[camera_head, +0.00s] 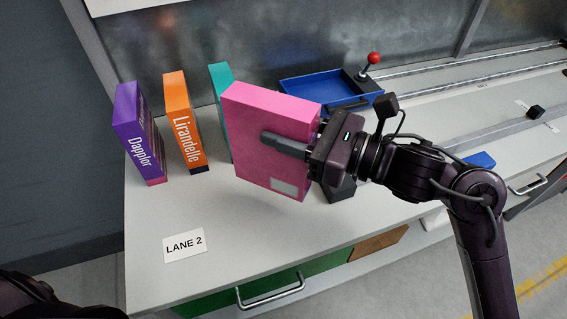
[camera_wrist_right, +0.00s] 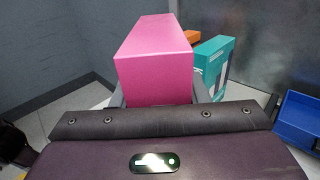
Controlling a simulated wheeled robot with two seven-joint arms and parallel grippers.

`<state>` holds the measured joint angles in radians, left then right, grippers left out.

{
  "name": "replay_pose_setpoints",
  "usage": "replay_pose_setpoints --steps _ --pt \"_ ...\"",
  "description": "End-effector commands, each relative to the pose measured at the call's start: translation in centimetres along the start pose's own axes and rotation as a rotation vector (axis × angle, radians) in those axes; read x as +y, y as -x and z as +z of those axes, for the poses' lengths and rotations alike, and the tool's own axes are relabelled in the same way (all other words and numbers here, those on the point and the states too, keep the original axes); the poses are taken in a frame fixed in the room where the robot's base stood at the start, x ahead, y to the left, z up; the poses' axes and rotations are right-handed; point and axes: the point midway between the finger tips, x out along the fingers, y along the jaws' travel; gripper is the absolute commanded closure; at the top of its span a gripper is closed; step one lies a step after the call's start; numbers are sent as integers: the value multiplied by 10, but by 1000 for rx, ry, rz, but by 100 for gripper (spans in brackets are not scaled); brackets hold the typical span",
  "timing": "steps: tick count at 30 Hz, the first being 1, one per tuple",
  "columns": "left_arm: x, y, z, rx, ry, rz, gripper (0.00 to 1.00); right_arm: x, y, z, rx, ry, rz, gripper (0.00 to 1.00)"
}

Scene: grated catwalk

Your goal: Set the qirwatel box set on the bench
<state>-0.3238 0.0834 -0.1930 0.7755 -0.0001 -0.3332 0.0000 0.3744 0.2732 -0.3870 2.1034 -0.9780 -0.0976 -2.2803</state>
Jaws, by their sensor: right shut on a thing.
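A pink box (camera_head: 255,118) is upright in my right gripper (camera_head: 284,145), slightly tilted, at or just above the bench top. It also fills the middle of the right wrist view (camera_wrist_right: 158,65). No title is readable on the faces I see, so I cannot tell whether it is the qirwatel box set. One finger lies along its near face; the other is hidden in the head view. Both fingers flank it in the wrist view. I cannot tell whether its base touches the pale bench (camera_head: 235,235). My left gripper is out of view.
A purple Dapplor box (camera_head: 140,135), an orange Lirandelle box (camera_head: 184,120) and a partly hidden teal box (camera_head: 221,78) stand left of the pink box. A blue tray (camera_head: 300,87) and red-knobbed lever (camera_head: 373,60) are behind. A LANE 2 card (camera_head: 185,245) lies in front.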

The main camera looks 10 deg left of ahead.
Motion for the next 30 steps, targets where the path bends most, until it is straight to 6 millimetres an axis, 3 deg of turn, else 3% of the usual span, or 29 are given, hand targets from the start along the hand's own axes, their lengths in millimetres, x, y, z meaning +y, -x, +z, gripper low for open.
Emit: replay_pose_setpoints --steps 4,18,30 --pt "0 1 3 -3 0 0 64 0 0 -29 -5 -5 0 94" --pt "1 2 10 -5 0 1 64 0 0 -79 -5 0 0 94" --pt "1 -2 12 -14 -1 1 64 0 0 -83 -5 4 1 94"
